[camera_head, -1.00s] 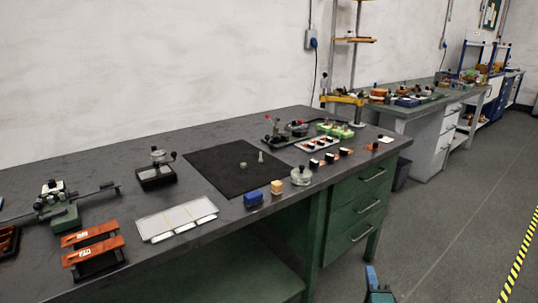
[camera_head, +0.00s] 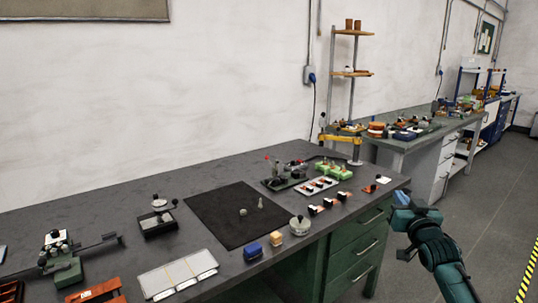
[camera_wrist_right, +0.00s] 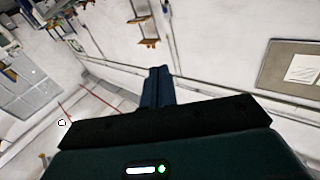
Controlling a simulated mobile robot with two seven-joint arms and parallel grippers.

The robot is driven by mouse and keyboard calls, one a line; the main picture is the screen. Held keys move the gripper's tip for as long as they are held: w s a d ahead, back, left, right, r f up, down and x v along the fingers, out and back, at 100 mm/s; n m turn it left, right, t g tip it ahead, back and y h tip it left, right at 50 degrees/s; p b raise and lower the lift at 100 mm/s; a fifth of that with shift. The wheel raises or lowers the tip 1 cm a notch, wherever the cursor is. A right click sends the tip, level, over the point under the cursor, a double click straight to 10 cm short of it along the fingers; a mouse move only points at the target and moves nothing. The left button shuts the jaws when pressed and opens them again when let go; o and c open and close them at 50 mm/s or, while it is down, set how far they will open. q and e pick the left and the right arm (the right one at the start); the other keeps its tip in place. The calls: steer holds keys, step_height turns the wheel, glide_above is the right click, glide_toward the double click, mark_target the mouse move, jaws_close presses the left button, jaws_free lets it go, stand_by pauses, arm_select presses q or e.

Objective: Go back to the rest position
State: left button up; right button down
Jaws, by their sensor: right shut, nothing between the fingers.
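My right gripper (camera_head: 402,198) is raised in front of the right end of the dark workbench (camera_head: 110,222), beside its green drawers. It is shut and holds nothing. In the right wrist view its blue fingers (camera_wrist_right: 158,84) are together and point towards the wall. My right arm comes in from the bottom right. My left gripper is not in view.
A black mat (camera_head: 205,215) on the bench bears two small pieces. A blue block (camera_head: 252,252), a wooden block (camera_head: 276,239) and a white tray (camera_head: 170,282) lie near the front edge. A wooden-shelved stand (camera_head: 352,73) rises behind. Floor at the right is clear.

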steer(key=s+a+f+n+g+y, duration=0.15)
steer(key=s+a+f, duration=0.25)
steer(key=s+f, duration=0.45)
steer(key=s+a+f+n+g, duration=0.3)
steer(key=s+a+f, duration=0.2)
steer(key=f, duration=0.7)
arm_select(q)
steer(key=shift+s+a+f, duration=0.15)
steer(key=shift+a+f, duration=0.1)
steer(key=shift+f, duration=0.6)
arm_select(e)
steer(key=s+a+f+g, duration=0.1)
steer(key=s+a+f, duration=0.2)
steer(key=s, duration=0.5)
steer(key=s+a+f+g+y, duration=0.1)
steer(key=s+a+f, duration=0.2)
steer(key=s, duration=0.6)
steer(key=s+a+f+g+y, duration=0.1)
steer(key=s+a, duration=0.3)
steer(key=s, duration=0.5)
steer(key=shift+s+a+f+m+g, duration=0.15)
steer(key=shift+a+f+m+g, duration=0.25)
steer(key=shift+f, duration=0.5)
